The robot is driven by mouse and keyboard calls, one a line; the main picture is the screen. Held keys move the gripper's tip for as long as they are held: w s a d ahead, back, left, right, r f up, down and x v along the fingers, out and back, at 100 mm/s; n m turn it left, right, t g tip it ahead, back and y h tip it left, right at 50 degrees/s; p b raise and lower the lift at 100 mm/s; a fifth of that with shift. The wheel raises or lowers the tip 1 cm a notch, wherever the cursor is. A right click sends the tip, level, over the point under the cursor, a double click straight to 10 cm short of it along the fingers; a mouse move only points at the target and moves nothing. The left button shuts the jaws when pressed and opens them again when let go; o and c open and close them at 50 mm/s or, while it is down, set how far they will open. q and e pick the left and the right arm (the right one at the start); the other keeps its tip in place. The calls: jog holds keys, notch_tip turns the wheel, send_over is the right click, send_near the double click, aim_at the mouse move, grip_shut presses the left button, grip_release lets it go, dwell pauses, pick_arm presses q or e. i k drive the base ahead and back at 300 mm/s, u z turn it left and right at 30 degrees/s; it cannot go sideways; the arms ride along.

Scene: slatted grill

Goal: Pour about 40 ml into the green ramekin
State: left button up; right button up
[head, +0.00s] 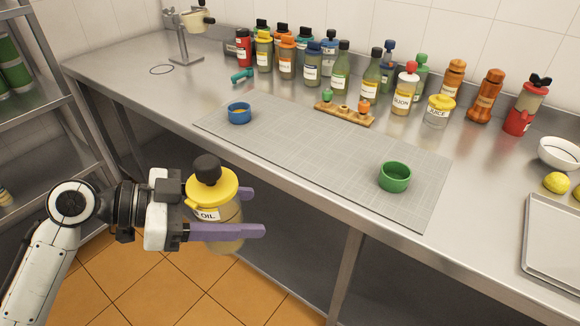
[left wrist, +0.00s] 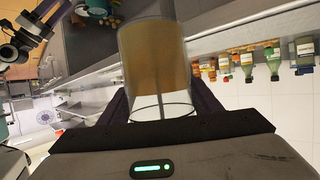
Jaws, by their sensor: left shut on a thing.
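My left gripper (head: 246,212) is shut on a clear bottle (head: 226,236) with a yellow lid, a black knob and a label reading "OIL". It holds the bottle roughly upright in front of the counter's edge, over the floor. In the left wrist view the bottle (left wrist: 155,62) fills the space between the fingers and amber liquid shows in it. The green ramekin (head: 395,177) stands on the right part of the grey mat (head: 300,150), apart from the bottle. Its inside looks empty.
A blue ramekin (head: 239,113) stands on the mat's left end. Several bottles line the wall, with a wooden stopper board (head: 345,114) before them. A white bowl (head: 560,153), lemons (head: 557,183) and a metal tray (head: 553,240) are at the right. The mat's middle is clear.

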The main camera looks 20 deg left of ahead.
aim_at(394, 176)
jog(key=k, duration=0.5)
jog(key=z, duration=2.4)
jog(key=i, duration=1.7)
jog(key=u, duration=2.3)
jog(key=i, duration=0.5)
jog(key=u, duration=0.1)
